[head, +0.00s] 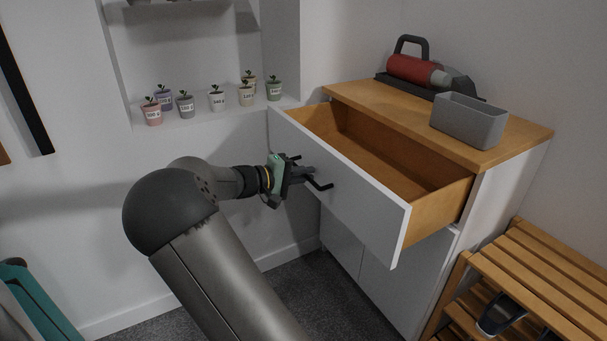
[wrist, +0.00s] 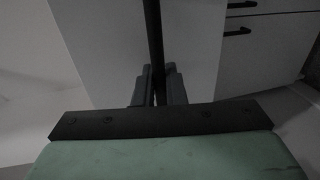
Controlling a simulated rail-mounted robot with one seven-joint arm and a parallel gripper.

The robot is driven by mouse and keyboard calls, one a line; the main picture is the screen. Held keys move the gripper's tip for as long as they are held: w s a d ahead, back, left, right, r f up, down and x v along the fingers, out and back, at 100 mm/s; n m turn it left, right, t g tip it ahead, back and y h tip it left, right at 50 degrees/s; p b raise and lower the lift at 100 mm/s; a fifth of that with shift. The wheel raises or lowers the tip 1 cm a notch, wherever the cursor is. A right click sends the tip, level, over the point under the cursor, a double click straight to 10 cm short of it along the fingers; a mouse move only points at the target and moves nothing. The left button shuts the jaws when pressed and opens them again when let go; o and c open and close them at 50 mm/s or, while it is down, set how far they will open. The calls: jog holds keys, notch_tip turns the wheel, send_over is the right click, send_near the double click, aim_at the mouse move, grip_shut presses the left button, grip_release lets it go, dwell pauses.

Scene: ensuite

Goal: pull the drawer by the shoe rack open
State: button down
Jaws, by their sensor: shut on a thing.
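The drawer (head: 345,195) is the top one of a white cabinet with a wooden top (head: 395,108). It is pulled out well beyond the cabinet front, and its wooden inside looks empty. Its black bar handle (head: 322,186) is on the white front panel. My gripper (head: 308,175) is shut on this handle, reaching it from the left. In the wrist view the fingers (wrist: 157,88) close around the dark handle bar (wrist: 154,40), which runs up the picture in front of the white panel (wrist: 195,45). The shoe rack (head: 540,275) of wooden slats stands right of the cabinet.
On the cabinet top are a grey bin (head: 468,122) and a red and grey appliance (head: 415,70). Several small potted plants (head: 217,101) stand on the wall niche ledge behind the drawer. A teal object (head: 38,305) is at the lower left. Dark carpet (head: 320,290) lies below the drawer.

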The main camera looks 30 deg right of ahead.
jog(key=c, duration=1.7)
grip_release()
jog(key=a+r+p, duration=0.1)
jog(key=a, duration=0.4)
jog(key=a+r+p, duration=0.1)
jog(key=a, duration=0.5)
jog(key=a+r+p, duration=0.1)
jog(key=a, duration=0.5)
jog(key=shift+w+r+p, duration=0.15)
jog(key=shift+r+p, duration=0.05)
jog(key=shift+p, duration=0.15)
